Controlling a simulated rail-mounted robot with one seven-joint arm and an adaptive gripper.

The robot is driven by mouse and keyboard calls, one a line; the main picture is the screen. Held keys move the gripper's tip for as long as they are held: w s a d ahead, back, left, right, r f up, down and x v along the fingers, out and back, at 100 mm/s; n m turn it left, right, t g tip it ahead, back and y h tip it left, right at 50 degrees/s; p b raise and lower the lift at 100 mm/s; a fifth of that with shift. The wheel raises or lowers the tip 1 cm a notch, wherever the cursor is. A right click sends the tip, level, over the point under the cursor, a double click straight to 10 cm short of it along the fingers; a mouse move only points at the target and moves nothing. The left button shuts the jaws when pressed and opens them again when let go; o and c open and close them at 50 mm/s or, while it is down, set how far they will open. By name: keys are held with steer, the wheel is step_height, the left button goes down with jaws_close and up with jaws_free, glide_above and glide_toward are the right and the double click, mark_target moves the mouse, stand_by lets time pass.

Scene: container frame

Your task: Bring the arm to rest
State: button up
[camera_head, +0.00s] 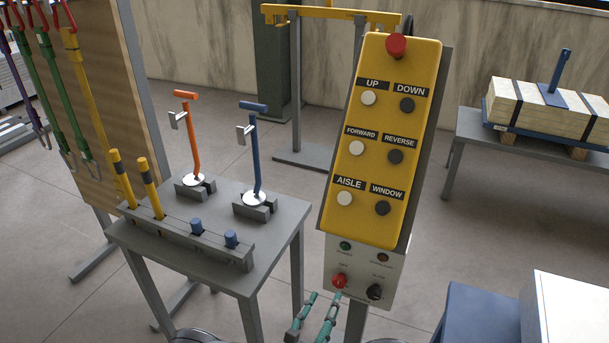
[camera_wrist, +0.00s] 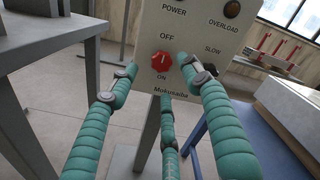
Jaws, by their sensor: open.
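My gripper (camera_head: 324,297) has teal ribbed fingers and is at the bottom of the head view, just below the pendant's red rotary knob (camera_head: 339,281). In the wrist view my gripper (camera_wrist: 160,76) is open, its fingers spread around and below the red knob (camera_wrist: 161,62), with nothing held between them. The knob sits between OFF and ON labels on a white panel (camera_wrist: 200,35). I cannot tell if any fingertip touches the knob or panel. Most of my arm is out of view.
The yellow button pendant (camera_head: 380,130) stands above the white panel. A grey table (camera_head: 200,225) with orange and blue hooked tools is to the left. A blue surface (camera_head: 478,315) and white box (camera_head: 570,305) are at lower right. A bench (camera_head: 500,140) bears strapped timber.

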mark_target(336, 283)
steer(key=shift+x, duration=2.15)
steer(key=shift+s+a, duration=0.1)
steer(key=shift+a, duration=0.05)
